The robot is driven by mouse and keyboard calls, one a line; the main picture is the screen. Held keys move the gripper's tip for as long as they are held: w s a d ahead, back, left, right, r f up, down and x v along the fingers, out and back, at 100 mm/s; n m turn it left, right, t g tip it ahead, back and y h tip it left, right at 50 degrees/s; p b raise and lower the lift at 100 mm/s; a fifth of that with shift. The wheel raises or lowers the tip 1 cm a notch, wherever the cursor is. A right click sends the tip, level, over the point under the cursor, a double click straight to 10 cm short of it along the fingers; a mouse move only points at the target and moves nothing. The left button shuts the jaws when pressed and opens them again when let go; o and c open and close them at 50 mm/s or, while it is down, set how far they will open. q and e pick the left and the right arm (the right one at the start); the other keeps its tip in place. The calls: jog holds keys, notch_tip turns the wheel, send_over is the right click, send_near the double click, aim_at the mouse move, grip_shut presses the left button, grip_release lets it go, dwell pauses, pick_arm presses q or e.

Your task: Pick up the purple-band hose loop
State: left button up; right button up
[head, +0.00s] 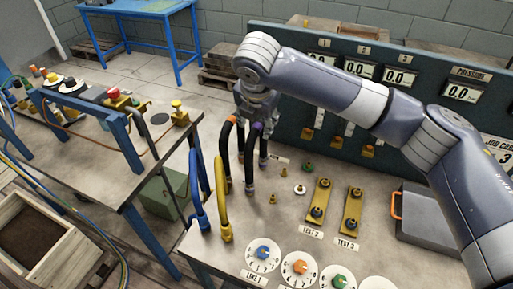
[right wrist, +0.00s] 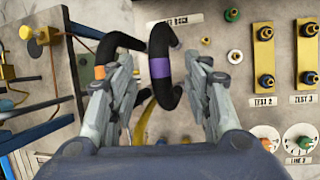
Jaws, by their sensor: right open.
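The purple-band hose loop (right wrist: 160,67) is a black hose with a purple band. In the right wrist view it lies between the two fingers of my right gripper (right wrist: 164,72), with a gap on each side. My right gripper is open. In the head view the gripper (head: 257,110) is above the black loops at the bench's far left part, and the purple band (head: 258,126) shows just under it. The orange-band hose loop (right wrist: 100,72) is close beside the left finger in the wrist view; whether they touch is unclear. My left gripper is out of view.
A blue hose (head: 194,185) and a yellow hose (head: 221,195) stand at the bench's left edge. The gauge panel (head: 300,85) rises behind.

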aim_at(258, 125)
jog(key=p+x, duration=0.1)
jog(key=x, duration=0.3)
jog(key=shift+d, duration=0.1)
jog(key=shift+w+f, duration=0.15)
jog(key=shift+f, duration=0.15)
jog(key=shift+c, duration=0.3)
grip_shut()
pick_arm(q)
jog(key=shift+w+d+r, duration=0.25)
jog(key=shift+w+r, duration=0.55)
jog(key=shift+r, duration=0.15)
pick_arm(e)
jog(key=shift+r, duration=0.15)
